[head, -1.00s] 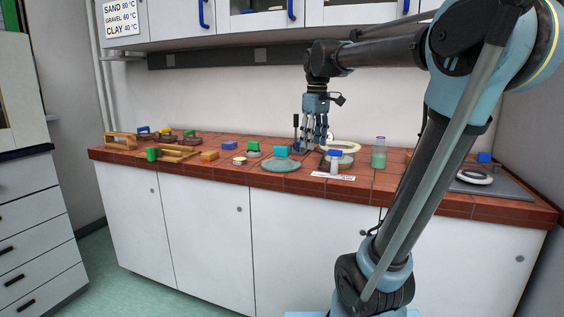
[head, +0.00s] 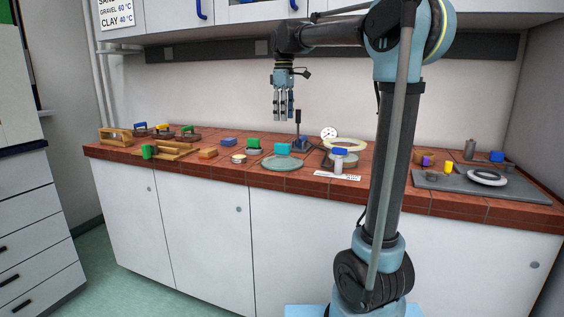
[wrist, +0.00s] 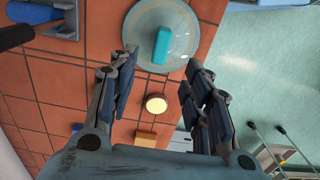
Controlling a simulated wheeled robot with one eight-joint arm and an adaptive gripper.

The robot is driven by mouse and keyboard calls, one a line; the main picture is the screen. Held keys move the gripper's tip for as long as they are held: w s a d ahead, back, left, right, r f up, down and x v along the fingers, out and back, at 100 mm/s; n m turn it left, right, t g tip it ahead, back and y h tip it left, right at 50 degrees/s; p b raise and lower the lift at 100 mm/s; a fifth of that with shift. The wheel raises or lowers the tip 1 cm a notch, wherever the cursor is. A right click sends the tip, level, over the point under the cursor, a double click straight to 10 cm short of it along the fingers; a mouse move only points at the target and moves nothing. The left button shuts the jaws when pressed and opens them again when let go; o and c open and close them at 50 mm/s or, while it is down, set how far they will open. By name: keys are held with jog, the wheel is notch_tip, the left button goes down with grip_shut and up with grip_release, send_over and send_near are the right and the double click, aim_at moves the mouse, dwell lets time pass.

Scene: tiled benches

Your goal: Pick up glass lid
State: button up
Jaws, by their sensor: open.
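The glass lid (head: 270,164) is a round, see-through disc with a turquoise block-shaped handle (head: 282,148) on top. It lies flat on the red-tiled bench near its front edge. It also shows at the top of the wrist view (wrist: 136,52), with its turquoise handle (wrist: 162,44) standing out. My gripper (head: 284,117) hangs above the bench, pointing down, clear of the lid. In the wrist view my gripper (wrist: 161,60) is open and empty, its fingers spread to either side below the handle.
A small round cream-topped item (wrist: 156,104) shows between the fingers. A green-topped item (head: 253,143) stands left of the lid; a blue-topped item (head: 340,152) and an upright dark stand (head: 298,130) stand to its right. A grey tray (head: 520,190) lies at the right end.

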send_over(282, 145)
jog(key=w, duration=0.2)
jog(key=f, duration=0.7)
jog(key=shift+s+d+f, duration=0.1)
jog(key=shift+s+d, duration=0.15)
jog(key=shift+d, duration=0.1)
jog(key=shift+a+f, duration=0.15)
jog(key=shift+f, duration=1.2)
jog(key=shift+a+f, duration=0.15)
jog(key=shift+f, duration=1.2)
jog(key=shift+c, duration=0.2)
grip_shut()
